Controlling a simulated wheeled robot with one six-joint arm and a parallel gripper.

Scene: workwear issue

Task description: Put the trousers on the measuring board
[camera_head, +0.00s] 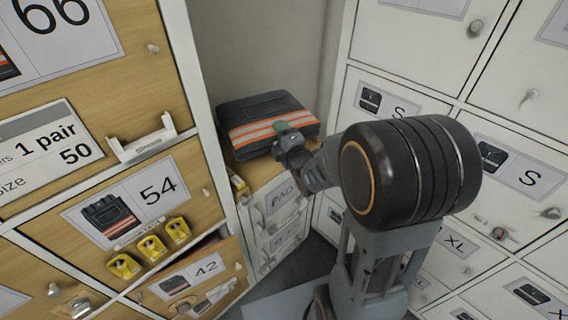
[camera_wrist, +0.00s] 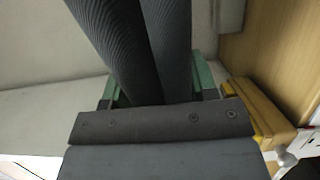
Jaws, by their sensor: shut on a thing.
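The trousers (camera_head: 262,108) are a dark folded bundle with orange and silver bands, on top of a low cabinet in the corner in the head view. My gripper (camera_head: 287,132), with a green finger showing, is at their near right edge. In the wrist view my gripper (camera_wrist: 160,88) is shut with its green fingers on either side of two dark ribbed rolls of the trousers (camera_wrist: 167,40). Whether the bundle is lifted clear of the cabinet top, I cannot tell. I cannot make out a measuring board in either view.
The low white cabinet (camera_head: 279,204) has a wooden top with a yellow item (camera_head: 239,184) at its left edge. Wooden lockers (camera_head: 140,190) stand on the left, one with yellow tags (camera_head: 150,247). White lockers (camera_head: 395,100) stand behind my arm on the right.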

